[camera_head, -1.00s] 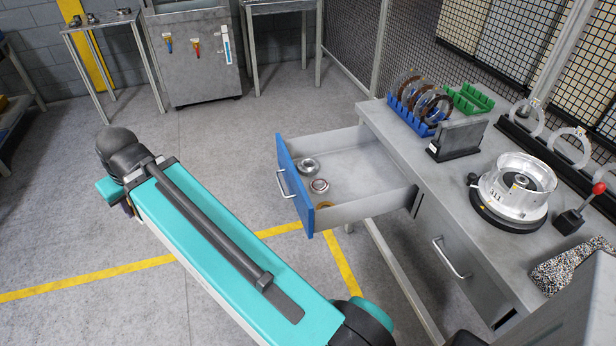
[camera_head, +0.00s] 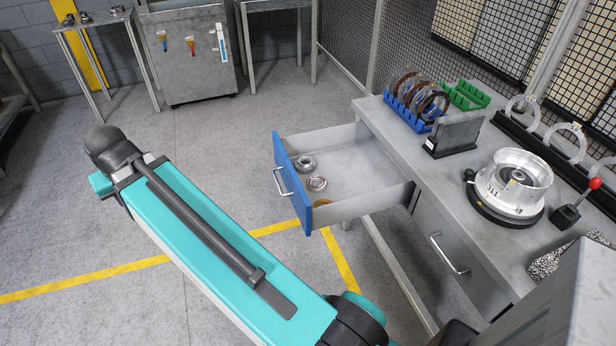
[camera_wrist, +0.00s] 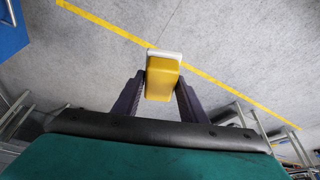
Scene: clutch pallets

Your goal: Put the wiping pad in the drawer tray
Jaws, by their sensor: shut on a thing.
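The wiping pad (camera_wrist: 162,80), a yellow block with a white edge, is held between the two dark fingers of my gripper (camera_wrist: 160,92) in the wrist view. My gripper is shut on it, above the grey floor. In the head view the gripper and the pad do not show; only my teal arm is visible at the lower left. The drawer tray (camera_head: 362,172), grey with a blue front (camera_head: 291,180), stands pulled out from the bench. Inside are two round metal parts (camera_head: 305,162) and a brass-coloured ring (camera_head: 322,203) near the front.
The bench top (camera_head: 400,150) carries a blue rack of rings (camera_head: 413,115), a green tray (camera_head: 465,95), a grey block (camera_head: 455,133) and a silver housing (camera_head: 511,182). The drawer's back right area is bare. Open floor lies left of the drawer.

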